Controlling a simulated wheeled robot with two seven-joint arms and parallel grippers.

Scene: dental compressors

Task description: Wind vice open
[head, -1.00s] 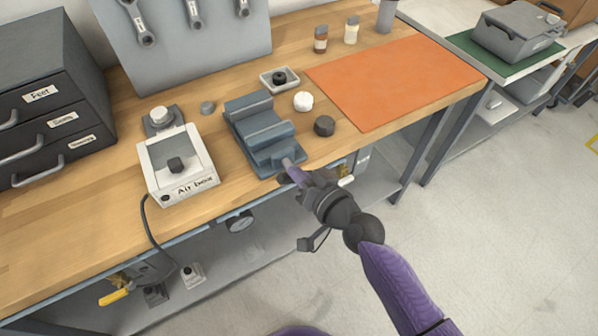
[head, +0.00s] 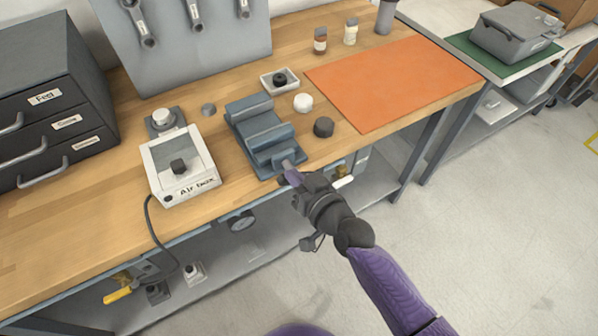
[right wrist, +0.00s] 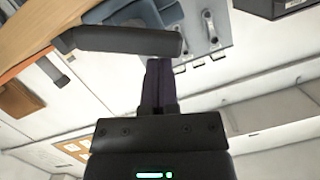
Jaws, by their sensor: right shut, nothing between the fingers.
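The blue-grey vice (head: 262,138) stands on the wooden bench near its front edge. A gap shows between its raised blocks. My right gripper (head: 290,172) is at the vice's front end, its fingertips close to or touching it; I cannot tell which. In the right wrist view the purple fingers (right wrist: 158,85) are together, with nothing visible between them. A dark bar (right wrist: 125,40) lies across just beyond the fingertips there; I cannot tell whether it is the vice's handle. The vice's handle is not clear in the head view. My left gripper is out of view.
The white air box (head: 180,168) stands left of the vice. A dark round knob (head: 323,127), a white cap (head: 303,103) and a small tray (head: 280,80) are near it. An orange mat (head: 395,80) lies to the right. Drawers (head: 50,100) stand far left.

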